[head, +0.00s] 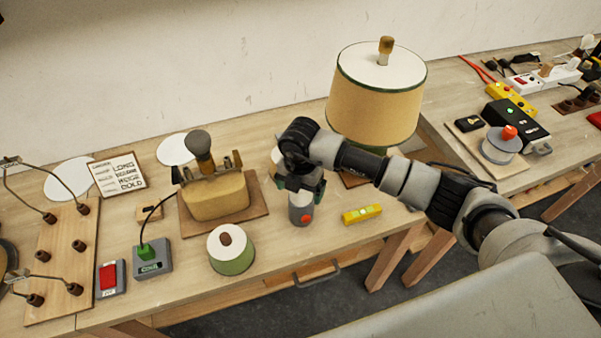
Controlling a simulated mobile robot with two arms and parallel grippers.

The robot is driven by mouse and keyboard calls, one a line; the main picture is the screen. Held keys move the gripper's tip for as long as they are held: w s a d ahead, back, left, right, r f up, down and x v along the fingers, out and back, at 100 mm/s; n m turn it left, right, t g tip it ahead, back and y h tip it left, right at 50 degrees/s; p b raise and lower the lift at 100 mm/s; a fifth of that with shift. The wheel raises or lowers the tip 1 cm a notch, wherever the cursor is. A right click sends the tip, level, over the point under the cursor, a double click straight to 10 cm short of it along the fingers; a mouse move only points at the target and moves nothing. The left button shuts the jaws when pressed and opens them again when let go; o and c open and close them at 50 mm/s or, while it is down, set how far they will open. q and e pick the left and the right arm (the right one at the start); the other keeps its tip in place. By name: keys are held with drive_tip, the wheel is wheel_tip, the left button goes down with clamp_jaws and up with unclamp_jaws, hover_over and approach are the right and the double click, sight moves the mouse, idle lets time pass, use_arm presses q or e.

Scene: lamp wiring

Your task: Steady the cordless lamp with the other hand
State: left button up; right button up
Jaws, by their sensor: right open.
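A large lamp (375,100) with a tan shade, white top and wooden knob stands at the back of the bench. My right arm crosses in front of its lower part and hides most of its base. A small green and white round piece (231,255) with a brown knob stands near the front edge, with no cord visible. I cannot tell which one is the cordless lamp. My right gripper (300,187) is open and points down, just above a grey cylinder (301,211) with a red button. It hides the cylinder's top; contact is unclear. My left gripper is out of view.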

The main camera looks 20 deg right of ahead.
drive_tip(key=shift+f, duration=0.55)
drive_tip(key=c, duration=1.2)
drive_tip(key=o, duration=0.4)
drive_tip(key=c, duration=0.3)
